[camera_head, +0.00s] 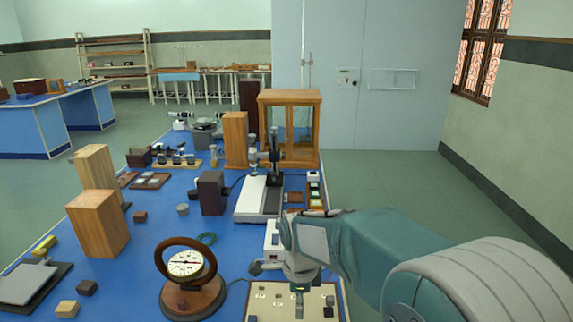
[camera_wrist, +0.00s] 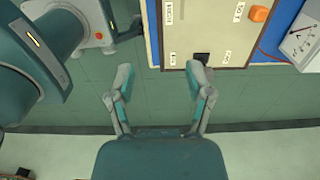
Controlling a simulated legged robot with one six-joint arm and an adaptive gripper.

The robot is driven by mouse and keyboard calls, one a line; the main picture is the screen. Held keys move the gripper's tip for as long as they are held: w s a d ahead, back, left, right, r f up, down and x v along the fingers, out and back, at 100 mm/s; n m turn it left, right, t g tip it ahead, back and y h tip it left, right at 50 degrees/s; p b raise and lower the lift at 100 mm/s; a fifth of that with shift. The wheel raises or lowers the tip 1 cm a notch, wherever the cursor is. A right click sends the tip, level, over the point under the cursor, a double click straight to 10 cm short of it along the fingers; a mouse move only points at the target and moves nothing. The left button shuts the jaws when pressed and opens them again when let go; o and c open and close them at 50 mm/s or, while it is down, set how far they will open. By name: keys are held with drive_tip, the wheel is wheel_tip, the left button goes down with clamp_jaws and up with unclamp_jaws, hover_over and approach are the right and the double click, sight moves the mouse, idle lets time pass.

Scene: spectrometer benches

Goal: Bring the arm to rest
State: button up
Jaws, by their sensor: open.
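My gripper (camera_wrist: 161,78) is open and empty in the wrist view, its two fingers well apart. Between and beyond the fingertips lie the green tiled floor and the edge of a cream panel (camera_wrist: 215,35) with labels. In the head view my teal arm reaches in from the lower right to the front right of the blue bench. There my gripper (camera_head: 299,290) is over the cream panel (camera_head: 262,295), partly hiding it. The finger opening is hard to make out in that view.
A round dial meter (camera_head: 186,264) stands on a wooden base left of my gripper. Wooden blocks (camera_head: 98,224), a white instrument (camera_head: 257,198) and a glass-sided wooden case (camera_head: 290,96) stand on the bench. Open floor (camera_head: 400,190) lies to the right.

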drive_tip(key=s+d+r+n+t, duration=0.2)
drive_tip(key=s+d+r+n, duration=0.3)
drive_tip(key=s+n, duration=0.4)
drive_tip(key=s+d+r+n+t, duration=0.3)
drive_tip(key=s+d+r+n, duration=0.3)
drive_tip(key=s+n, duration=0.3)
drive_tip(key=shift+s+d+t, duration=0.3)
drive_tip(key=shift+s+d, duration=0.3)
drive_tip(key=shift+d, duration=0.2)
drive_tip(key=shift+r, duration=0.1)
idle(0.7)
